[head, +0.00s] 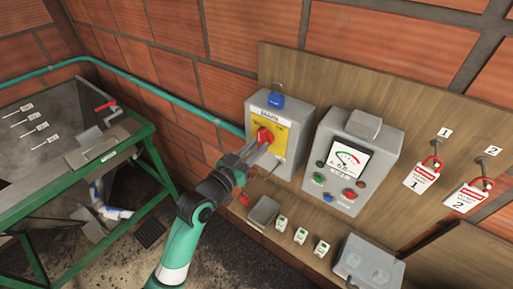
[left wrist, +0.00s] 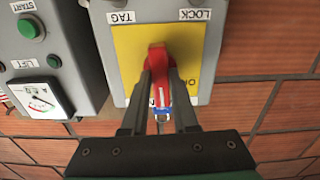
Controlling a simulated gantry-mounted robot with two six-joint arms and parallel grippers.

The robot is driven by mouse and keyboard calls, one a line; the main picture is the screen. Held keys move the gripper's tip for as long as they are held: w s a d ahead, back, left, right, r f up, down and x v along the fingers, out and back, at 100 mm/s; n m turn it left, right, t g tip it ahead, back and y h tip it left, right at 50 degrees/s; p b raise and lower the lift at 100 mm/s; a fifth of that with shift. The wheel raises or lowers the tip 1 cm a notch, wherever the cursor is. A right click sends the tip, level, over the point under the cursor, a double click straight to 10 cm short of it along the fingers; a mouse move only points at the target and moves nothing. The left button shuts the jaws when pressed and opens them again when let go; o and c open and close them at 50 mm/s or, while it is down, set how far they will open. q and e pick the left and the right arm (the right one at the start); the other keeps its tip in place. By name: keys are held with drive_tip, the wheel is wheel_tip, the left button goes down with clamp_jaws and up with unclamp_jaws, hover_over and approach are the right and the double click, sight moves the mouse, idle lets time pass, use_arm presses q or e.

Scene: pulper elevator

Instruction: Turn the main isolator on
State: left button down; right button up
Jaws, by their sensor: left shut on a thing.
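The main isolator is a grey box (head: 294,113) on the wooden board, with a yellow plate (head: 286,141) and a red rotary handle (head: 264,135). A blue item (head: 276,101) sits at its top. My left gripper (head: 257,147) reaches the handle from the lower left and is shut on it. In the left wrist view the two dark fingers (left wrist: 160,92) lie on either side of the red handle (left wrist: 157,60), which runs up and down the picture over the yellow plate (left wrist: 128,50). Lettering at the plate's right is partly hidden. My right gripper is not in view.
A grey control box (head: 372,138) with a dial and buttons stands close right of the isolator. Red tags (head: 421,178) hang on hooks farther right. Small boxes (head: 264,212) sit below. A green-framed metal trough (head: 100,145) stands at left.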

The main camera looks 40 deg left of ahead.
use_arm(q)
drive_tip(key=shift+m, duration=0.4)
drive_tip(key=c, duration=0.7)
unclamp_jaws()
drive_tip(key=shift+s, duration=0.1)
drive_tip(key=s, duration=0.3)
drive_tip(key=s+d, duration=0.1)
drive_tip(key=s, duration=0.7)
drive_tip(key=shift+s+d+b, duration=0.2)
drive_tip(key=shift+d+b, duration=0.15)
drive_tip(key=shift+d, duration=0.05)
